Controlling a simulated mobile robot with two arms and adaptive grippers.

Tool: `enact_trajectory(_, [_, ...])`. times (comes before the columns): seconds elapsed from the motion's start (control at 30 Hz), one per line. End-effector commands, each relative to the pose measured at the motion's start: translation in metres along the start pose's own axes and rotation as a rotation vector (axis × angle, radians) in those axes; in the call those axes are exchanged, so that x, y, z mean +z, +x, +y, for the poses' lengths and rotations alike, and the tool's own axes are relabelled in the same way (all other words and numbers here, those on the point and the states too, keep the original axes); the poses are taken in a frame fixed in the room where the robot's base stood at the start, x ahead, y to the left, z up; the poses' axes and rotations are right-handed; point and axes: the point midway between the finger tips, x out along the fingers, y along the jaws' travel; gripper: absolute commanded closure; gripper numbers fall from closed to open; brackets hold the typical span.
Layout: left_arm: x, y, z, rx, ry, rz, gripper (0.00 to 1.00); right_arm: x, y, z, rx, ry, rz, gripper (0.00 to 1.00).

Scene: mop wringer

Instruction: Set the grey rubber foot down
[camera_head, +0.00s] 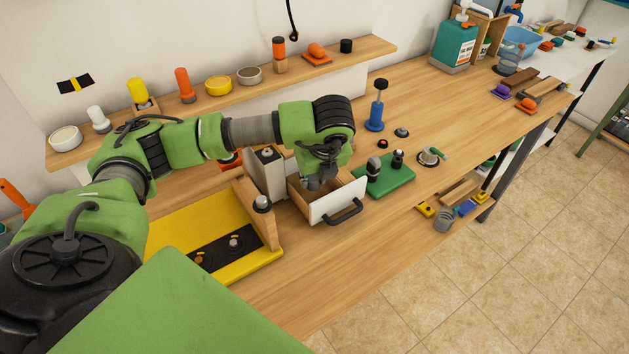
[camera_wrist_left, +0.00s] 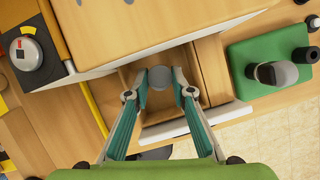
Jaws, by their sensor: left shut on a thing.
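The grey rubber foot (camera_wrist_left: 161,77) is a round grey piece between the fingertips of my left gripper (camera_wrist_left: 160,86) in the left wrist view. Both fingers close on its sides. In the head view my left gripper (camera_head: 318,182) points down into an open wooden drawer with a white front (camera_head: 332,205) and a dark handle. The drawer's white front (camera_wrist_left: 205,121) also shows in the left wrist view. I cannot tell whether the foot touches the drawer's floor. My right gripper is not in view.
A green plate with dark posts (camera_head: 388,181) stands right of the drawer. A yellow board with a black panel (camera_head: 190,212) lies left of it. A blue-based post (camera_head: 376,115) stands behind. The shelf (camera_head: 350,55) along the wall holds several small items.

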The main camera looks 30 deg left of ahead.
Motion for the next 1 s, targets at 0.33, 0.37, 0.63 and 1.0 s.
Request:
enact_trajectory(0.33, [-0.011, 0.023, -0.002, -0.001, 0.001, 0.001, 0.95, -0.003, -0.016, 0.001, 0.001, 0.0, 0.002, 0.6])
enact_trajectory(0.37, [-0.011, 0.023, -0.002, -0.001, 0.001, 0.001, 0.95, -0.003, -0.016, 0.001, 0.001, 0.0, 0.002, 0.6])
enact_trajectory(0.63, [-0.011, 0.023, -0.002, 0.0, 0.002, 0.002, 0.71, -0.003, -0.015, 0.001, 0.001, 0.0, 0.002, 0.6])
enact_trajectory(1.0, [-0.011, -0.004, -0.003, -0.006, 0.003, 0.0, 0.71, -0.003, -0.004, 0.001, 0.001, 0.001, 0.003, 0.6])
